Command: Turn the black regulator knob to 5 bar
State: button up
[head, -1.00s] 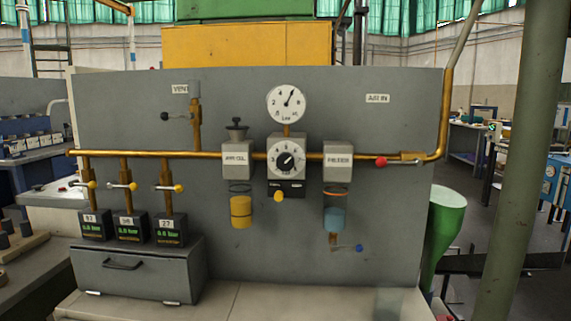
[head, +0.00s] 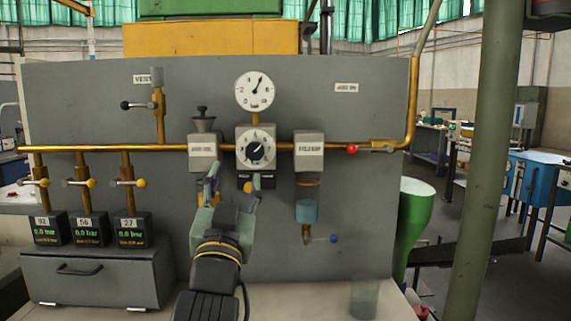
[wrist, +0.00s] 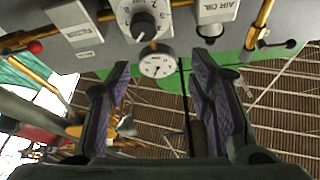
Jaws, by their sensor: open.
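The black regulator knob (head: 255,151) sits on a pale dial face on the grey regulator block at the panel's middle. In the wrist view the knob (wrist: 143,25) shows at the top, upside down. A round white gauge (head: 256,91) is above the regulator; its needle points up and slightly right. My gripper (head: 232,182) is in front of the panel, just below the regulator in the head view. In the wrist view its two fingers (wrist: 165,75) are apart with nothing between them. The knob is not between the fingers. The gripper hides the yellow bowl and part of the regulator's underside.
The filter block (head: 309,150) is right of the regulator and the air oil block (head: 203,146) left. A brass pipe (head: 110,148) runs across the panel with a red-handled valve (head: 352,149). A drawer box (head: 95,278) with several displays is lower left.

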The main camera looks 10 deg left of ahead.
aim_at(255, 154)
jog(key=shift+o, duration=0.3)
jog(key=shift+w+d+f+m+h, duration=0.3)
jog(key=shift+w+d+f+h, duration=0.2)
jog(key=shift+w+d+f, duration=0.15)
jog(key=p+x, duration=0.3)
jog(key=x, duration=0.7)
jog(key=shift+w, duration=0.45)
jog(key=c, duration=1.2)
jog(key=shift+o, duration=0.2)
